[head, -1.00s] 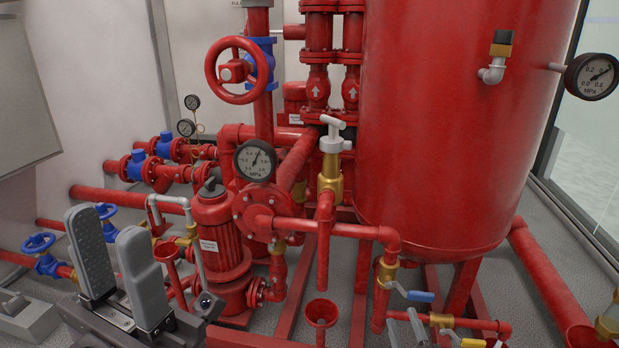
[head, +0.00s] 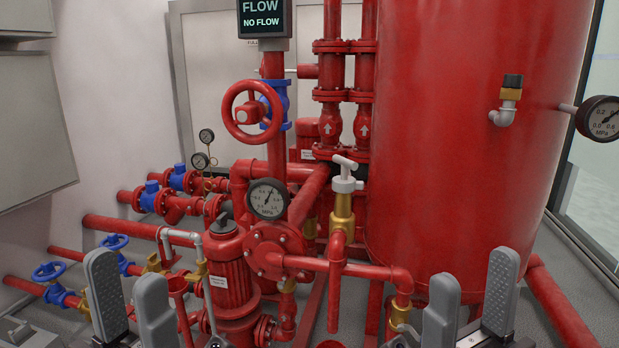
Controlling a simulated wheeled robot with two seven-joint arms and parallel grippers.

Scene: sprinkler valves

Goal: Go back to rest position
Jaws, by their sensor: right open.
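My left gripper (head: 131,300) is at the lower left of the head view, its two grey fingers apart with nothing between them. It shows in front of the red pump (head: 232,275) and the blue-handled valves. My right gripper (head: 470,305) is at the lower right, its two grey fingers apart and empty, in front of the base of the red tank (head: 450,150). Neither gripper visibly holds a valve or pipe. The lower parts of both grippers are cut off by the frame's bottom edge.
A red handwheel (head: 252,112) and a pressure gauge (head: 268,198) stand in the middle. A brass valve with a white T-handle (head: 343,185) is right of them. A sign (head: 264,20) reads "FLOW / NO FLOW". Blue-wheeled valves (head: 49,272) sit at left.

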